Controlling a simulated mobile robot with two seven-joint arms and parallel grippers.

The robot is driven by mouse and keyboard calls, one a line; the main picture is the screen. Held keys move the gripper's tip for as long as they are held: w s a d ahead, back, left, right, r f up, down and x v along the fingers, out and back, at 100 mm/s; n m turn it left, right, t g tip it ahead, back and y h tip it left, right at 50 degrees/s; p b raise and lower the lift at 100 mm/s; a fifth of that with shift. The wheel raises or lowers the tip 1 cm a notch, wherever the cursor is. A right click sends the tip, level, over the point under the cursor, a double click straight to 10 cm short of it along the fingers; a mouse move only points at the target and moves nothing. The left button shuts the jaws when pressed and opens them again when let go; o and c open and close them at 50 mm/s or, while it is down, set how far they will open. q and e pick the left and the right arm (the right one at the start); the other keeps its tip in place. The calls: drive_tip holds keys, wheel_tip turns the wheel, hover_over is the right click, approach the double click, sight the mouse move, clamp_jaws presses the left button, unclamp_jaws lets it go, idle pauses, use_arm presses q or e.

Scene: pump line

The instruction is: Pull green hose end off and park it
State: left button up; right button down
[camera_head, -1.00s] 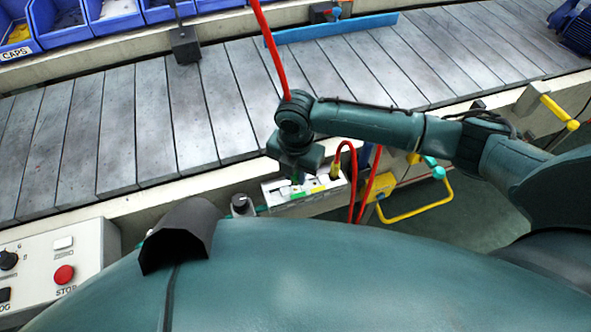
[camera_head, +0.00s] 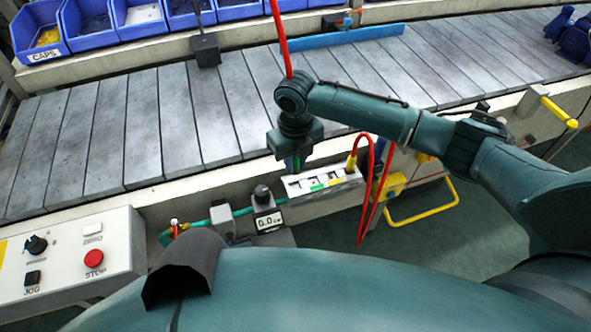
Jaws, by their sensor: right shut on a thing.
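A white block (camera_head: 335,184) with a green and a yellow label stands below the conveyor's front edge. My right gripper (camera_head: 294,160) is just above the block's left end, pointing down. It is shut on the green hose end (camera_head: 297,164), of which only a small green piece shows under the jaws. I cannot tell whether it still touches the block. A yellow hose end (camera_head: 351,163) with a red hose stands in the block's right part. My left gripper is out of view.
A gauge (camera_head: 268,220) and a teal hose (camera_head: 219,213) lie left of the block. A control box (camera_head: 70,260) with a red stop button is at lower left. A yellow handle (camera_head: 425,216) sticks out at right. The conveyor (camera_head: 130,130) is largely clear behind.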

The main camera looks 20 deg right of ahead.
sight(295, 174)
drive_tip(key=shift+a, duration=0.1)
drive_tip(key=shift+f+n+b, duration=0.25)
drive_tip(key=shift+n+b, duration=0.05)
drive_tip(key=shift+b, duration=0.05)
drive_tip(key=shift+w+f+b, duration=0.1)
drive_tip(key=shift+f+b, duration=0.55)
drive_tip(key=shift+f, duration=0.05)
wheel_tip(295, 174, down, 2)
drive_tip(key=b, duration=0.2)
drive_tip(key=shift+f+b, duration=0.25)
drive_tip(key=shift+b, duration=0.05)
drive_tip(key=shift+f+b, duration=0.45)
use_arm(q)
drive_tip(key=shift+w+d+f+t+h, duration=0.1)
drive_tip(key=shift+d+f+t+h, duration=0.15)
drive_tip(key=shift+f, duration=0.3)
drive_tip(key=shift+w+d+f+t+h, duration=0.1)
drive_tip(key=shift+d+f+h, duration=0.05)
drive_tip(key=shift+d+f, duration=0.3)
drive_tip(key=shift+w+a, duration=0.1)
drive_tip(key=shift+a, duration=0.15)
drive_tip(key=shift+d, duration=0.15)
use_arm(e)
drive_tip(key=shift+f, duration=0.4)
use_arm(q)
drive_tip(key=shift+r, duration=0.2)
use_arm(e)
drive_tip(key=shift+f, duration=0.35)
